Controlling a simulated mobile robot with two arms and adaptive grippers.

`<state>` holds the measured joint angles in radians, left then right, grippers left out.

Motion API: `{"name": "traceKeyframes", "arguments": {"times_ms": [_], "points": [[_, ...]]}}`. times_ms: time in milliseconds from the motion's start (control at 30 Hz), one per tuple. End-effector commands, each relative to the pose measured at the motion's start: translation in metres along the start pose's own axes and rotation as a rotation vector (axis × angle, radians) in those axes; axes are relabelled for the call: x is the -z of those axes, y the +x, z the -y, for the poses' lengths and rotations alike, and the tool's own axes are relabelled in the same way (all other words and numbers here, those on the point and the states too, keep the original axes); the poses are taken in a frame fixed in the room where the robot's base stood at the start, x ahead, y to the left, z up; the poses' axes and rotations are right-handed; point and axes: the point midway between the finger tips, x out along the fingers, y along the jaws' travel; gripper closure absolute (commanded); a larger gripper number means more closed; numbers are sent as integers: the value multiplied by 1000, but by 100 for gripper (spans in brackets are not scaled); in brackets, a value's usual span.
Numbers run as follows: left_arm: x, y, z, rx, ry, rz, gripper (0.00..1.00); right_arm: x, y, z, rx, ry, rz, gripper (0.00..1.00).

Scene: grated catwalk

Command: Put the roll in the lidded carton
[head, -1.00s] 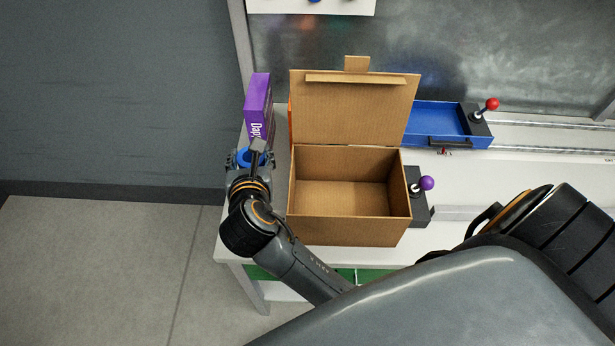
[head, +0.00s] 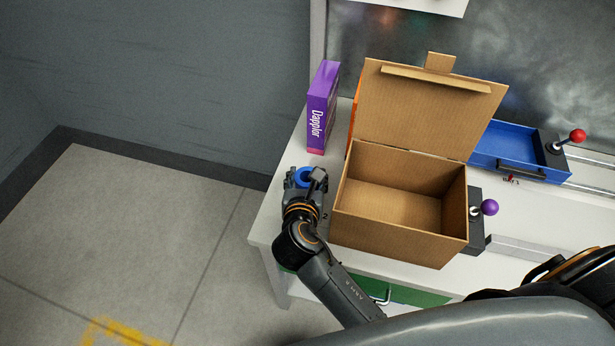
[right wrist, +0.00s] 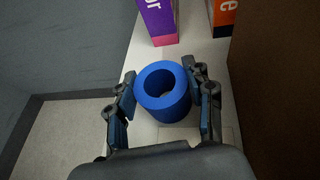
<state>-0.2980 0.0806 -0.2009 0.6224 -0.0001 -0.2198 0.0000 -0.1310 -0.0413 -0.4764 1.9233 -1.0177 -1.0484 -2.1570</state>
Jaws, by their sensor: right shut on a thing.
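The roll (head: 304,177) is a short, thick blue ring with a hole through it. It is at the left end of the white table, left of the carton. My right gripper (head: 307,178) is shut on it. In the right wrist view the roll (right wrist: 163,92) sits between the two fingers of the gripper (right wrist: 166,98), hole facing the camera. I cannot tell whether it touches the tabletop. The brown lidded carton (head: 397,235) stands right of the gripper, lid (head: 428,108) raised at the back, and its inside looks empty. My left gripper is not in view.
A purple box (head: 322,105) stands behind the roll, with an orange box (head: 353,118) beside the carton. A blue tray (head: 512,152), a red-knobbed lever (head: 577,136) and a purple-knobbed lever (head: 489,207) are right of the carton. A green drawer (head: 413,296) is under the tabletop.

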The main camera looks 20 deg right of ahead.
Motion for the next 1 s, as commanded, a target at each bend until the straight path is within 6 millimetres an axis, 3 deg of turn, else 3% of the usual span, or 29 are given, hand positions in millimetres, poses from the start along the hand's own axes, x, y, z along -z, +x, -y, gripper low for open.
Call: {"name": "traceKeyframes", "arguments": {"times_ms": [300, 333, 433, 800, 1000], "points": [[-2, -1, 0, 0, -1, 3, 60, 2, 1, 0, 0, -1, 2, 81], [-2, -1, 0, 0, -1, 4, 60, 2, 1, 0, 0, 0, 1, 44], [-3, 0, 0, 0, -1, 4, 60, 2, 1, 0, 0, 0, 1, 25], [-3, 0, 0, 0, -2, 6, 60, 0, -1, 0, -1, 2, 1, 25], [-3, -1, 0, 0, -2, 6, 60, 0, -31, -1, -3, 2, 0, 25]]}}
